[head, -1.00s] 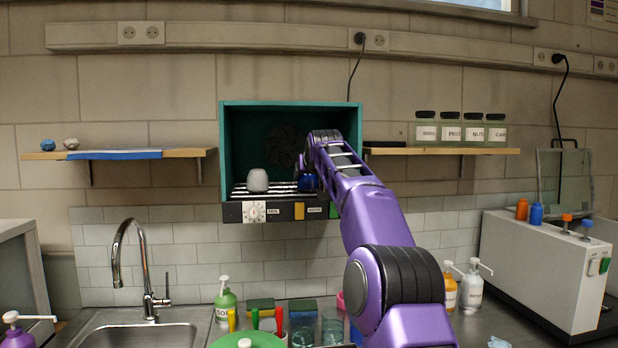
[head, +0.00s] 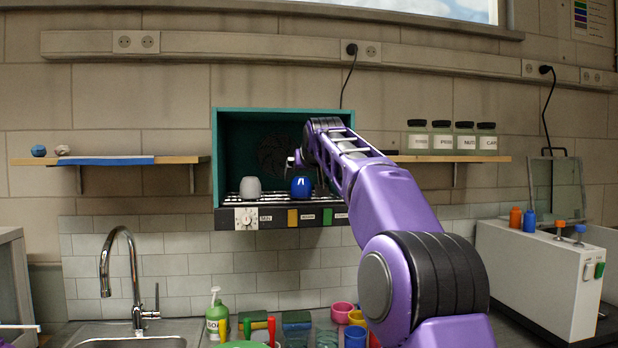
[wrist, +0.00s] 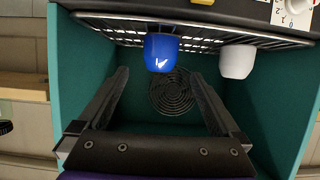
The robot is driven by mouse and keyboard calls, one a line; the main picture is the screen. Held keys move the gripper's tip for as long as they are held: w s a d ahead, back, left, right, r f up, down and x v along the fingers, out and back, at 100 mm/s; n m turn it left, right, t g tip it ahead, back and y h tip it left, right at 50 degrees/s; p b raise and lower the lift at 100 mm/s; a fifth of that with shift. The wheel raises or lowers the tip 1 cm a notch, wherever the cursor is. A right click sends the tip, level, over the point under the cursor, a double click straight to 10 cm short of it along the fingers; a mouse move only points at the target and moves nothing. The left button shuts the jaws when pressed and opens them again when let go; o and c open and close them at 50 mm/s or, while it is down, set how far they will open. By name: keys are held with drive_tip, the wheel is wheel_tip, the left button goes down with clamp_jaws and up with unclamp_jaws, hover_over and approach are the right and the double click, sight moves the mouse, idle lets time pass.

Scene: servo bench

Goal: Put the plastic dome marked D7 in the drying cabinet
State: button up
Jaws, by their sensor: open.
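The open-fronted teal drying cabinet (head: 218,150) hangs on the wall. A blue dome (head: 301,187) stands on its wire rack, right of a pale grey dome (head: 250,189). The wrist view is upside down and shows the blue dome (wrist: 161,53) and the pale dome (wrist: 237,61) on the rack. The blue dome has a pale mark that I cannot read as D7. My gripper (wrist: 162,75) is open and empty at the cabinet, its fingers apart from the blue dome. In the head view my arm hides most of the gripper and the cabinet's right side.
A shelf with several labelled jars (head: 464,142) is right of the cabinet. The sink tap (head: 133,270), green soap bottle (head: 216,312) and coloured cups (head: 342,312) stand below. A white machine (head: 530,270) is at right.

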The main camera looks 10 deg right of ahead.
drive_tip(key=b+v, duration=0.1)
drive_tip(key=v, duration=0.4)
drive_tip(key=shift+s, duration=0.15)
